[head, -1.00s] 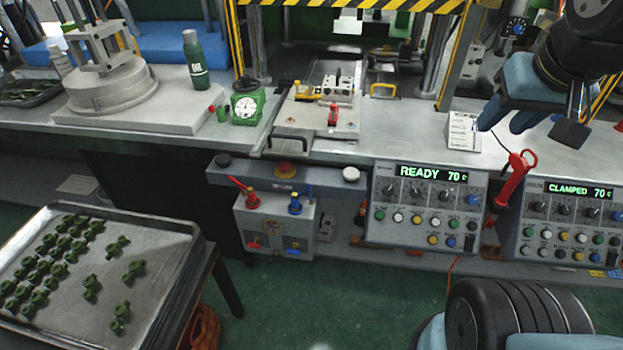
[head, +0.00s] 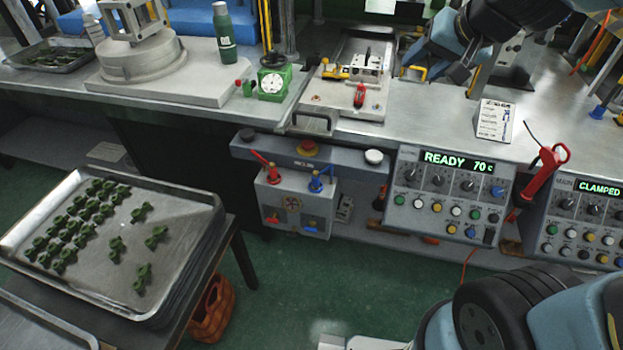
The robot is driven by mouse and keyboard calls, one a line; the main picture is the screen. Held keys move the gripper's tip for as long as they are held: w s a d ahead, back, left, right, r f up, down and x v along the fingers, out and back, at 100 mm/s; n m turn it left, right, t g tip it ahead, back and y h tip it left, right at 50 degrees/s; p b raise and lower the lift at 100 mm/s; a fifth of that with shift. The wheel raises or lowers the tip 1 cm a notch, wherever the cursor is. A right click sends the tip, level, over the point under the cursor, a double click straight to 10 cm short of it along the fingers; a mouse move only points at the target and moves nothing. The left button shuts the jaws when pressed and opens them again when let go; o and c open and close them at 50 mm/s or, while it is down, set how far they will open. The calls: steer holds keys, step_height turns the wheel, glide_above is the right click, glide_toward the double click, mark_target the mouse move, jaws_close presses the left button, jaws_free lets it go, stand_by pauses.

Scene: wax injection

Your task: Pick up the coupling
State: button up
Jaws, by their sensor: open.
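Several small dark green parts, which look like couplings, lie on a metal tray (head: 190,215) at the lower left. A few, such as this green part (head: 143,279), lie apart on its right side; the others are grouped in rows on the left. I cannot tell which one is meant by the coupling. My gripper (head: 449,68) is at the upper right, above the workbench and beside the press fixture (head: 345,104). It is open, with nothing visible in it. It is far from the tray, and its fingertips are small and partly hard to make out.
A green bottle (head: 224,35), a green gauge (head: 272,83) and a round clamp pot (head: 140,62) stand on the bench. A control panel reading READY (head: 448,195) and a red-handled tool (head: 541,175) are at its front.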

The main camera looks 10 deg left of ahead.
steer(key=w+a+f+m, duration=0.1)
steer(key=w+a+f, duration=0.2)
steer(key=a, duration=0.2)
steer(key=w+a+f+t, duration=0.1)
steer(key=w+a+f, duration=0.15)
steer(key=a, duration=0.35)
steer(key=w+a+f+m, duration=0.1)
steer(key=w+a+f, duration=0.1)
steer(key=a+f, duration=0.25)
steer(key=a+f+m+t+h, duration=0.1)
steer(key=a+f+m+h, duration=0.1)
steer(key=a+f, duration=0.6)
steer(key=t+h, duration=0.8)
steer(key=h, duration=0.1)
glide_toward(314, 180)
steer(key=shift+x, duration=5.65)
steer(key=shift+a, duration=0.1)
